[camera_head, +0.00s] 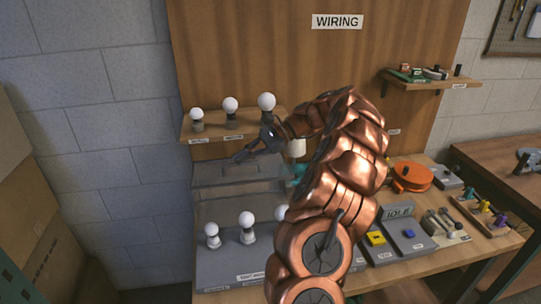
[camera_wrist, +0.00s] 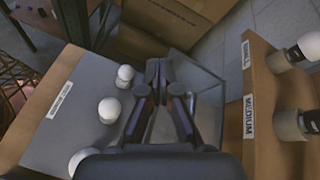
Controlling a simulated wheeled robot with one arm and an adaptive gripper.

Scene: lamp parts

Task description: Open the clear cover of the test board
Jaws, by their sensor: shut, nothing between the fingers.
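The test board (camera_head: 230,268) is a grey box at the left of the bench, with white bulbs standing along its front part. Its clear cover (camera_head: 215,172) is a faint see-through panel raised behind the bulbs; its exact tilt is hard to tell. My gripper (camera_head: 240,157) is shut and empty, close to the upper part of the cover. In the wrist view the fingertips (camera_wrist: 158,68) are together, and the clear cover (camera_wrist: 205,88) shows just right of them. I cannot tell whether they touch it.
A wooden shelf (camera_head: 185,130) with bulbs in sockets is close behind my gripper. An orange round object (camera_head: 411,177), the IDLE unit (camera_head: 398,212) and small parts are to the right. Cardboard boxes (camera_head: 45,215) stand at the left.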

